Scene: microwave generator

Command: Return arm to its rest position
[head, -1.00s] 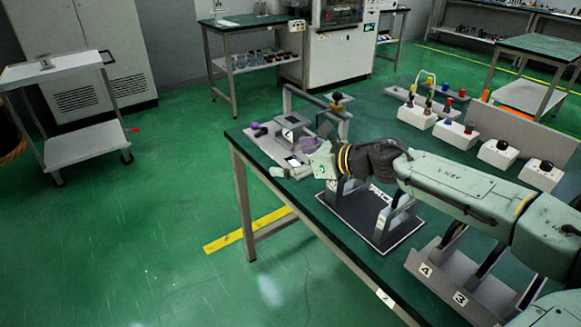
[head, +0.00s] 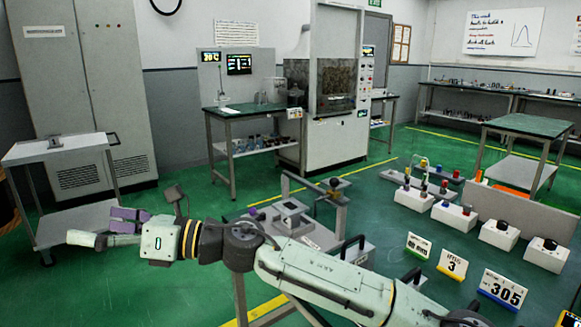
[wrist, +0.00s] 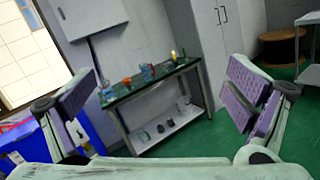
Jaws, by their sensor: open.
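My gripper (head: 125,216) is at the left of the head view, raised in the air at the end of my outstretched arm. It points left, away from the green workbench. Its two purple-padded fingers are spread. The wrist view also shows my gripper (wrist: 163,98) with its fingers wide apart and nothing between them. My pale green arm (head: 325,280) runs from the lower right to the left and hides part of the workbench.
A steel cart (head: 58,148) stands behind the gripper, at the left. A grey device (head: 292,214) and an upright frame stand on the workbench. In the wrist view are a side table (wrist: 150,88) with bottles, a grey cabinet (wrist: 222,50) and a blue bin (wrist: 32,145).

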